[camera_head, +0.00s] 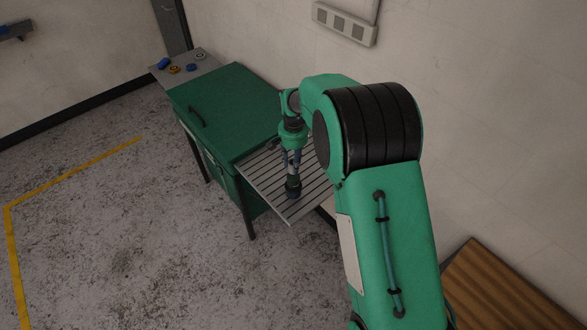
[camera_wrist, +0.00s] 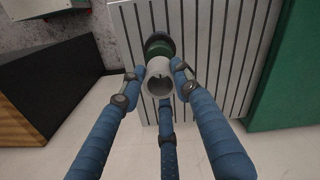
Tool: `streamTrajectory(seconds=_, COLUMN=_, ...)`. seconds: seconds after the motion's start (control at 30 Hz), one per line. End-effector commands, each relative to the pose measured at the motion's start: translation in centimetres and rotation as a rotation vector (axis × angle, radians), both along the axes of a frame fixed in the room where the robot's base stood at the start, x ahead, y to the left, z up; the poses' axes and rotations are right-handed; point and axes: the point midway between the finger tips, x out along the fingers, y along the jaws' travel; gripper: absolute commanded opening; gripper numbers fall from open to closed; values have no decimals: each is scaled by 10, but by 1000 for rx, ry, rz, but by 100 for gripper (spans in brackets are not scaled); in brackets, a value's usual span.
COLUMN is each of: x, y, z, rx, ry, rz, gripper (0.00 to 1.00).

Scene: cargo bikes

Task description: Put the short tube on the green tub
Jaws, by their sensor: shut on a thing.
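My gripper (camera_head: 292,160) has several blue fingers and points down over the slatted grey shelf. It is shut on the short tube (camera_wrist: 160,88), a pale grey hollow piece seen end-on in the wrist view, with fingertips around it. The green tub (camera_wrist: 157,48) shows just beyond the tube, with a dark round part; the tube hides some of it. In the head view the tub (camera_head: 293,189) looks like a small dark piece standing on the shelf, directly below the tube. I cannot tell whether tube and tub touch.
The slatted shelf (camera_head: 265,180) juts from a green cabinet (camera_head: 228,110). Small blue, orange and other rings lie on a grey surface (camera_head: 200,72) at the cabinet's far end. A wall stands behind. A brown slatted wooden surface (camera_head: 490,290) is at lower right.

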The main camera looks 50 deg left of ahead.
Motion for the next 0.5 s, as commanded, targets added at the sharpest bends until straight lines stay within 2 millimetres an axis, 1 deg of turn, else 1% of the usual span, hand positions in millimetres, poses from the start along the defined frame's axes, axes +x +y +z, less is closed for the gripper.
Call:
streamTrajectory(seconds=0.17, x=0, y=0, z=-3, rx=-1, ry=1, rz=0, gripper=0)
streamTrajectory(seconds=0.5, x=0, y=-1, z=-31, rx=-1, ry=0, rz=0, gripper=0)
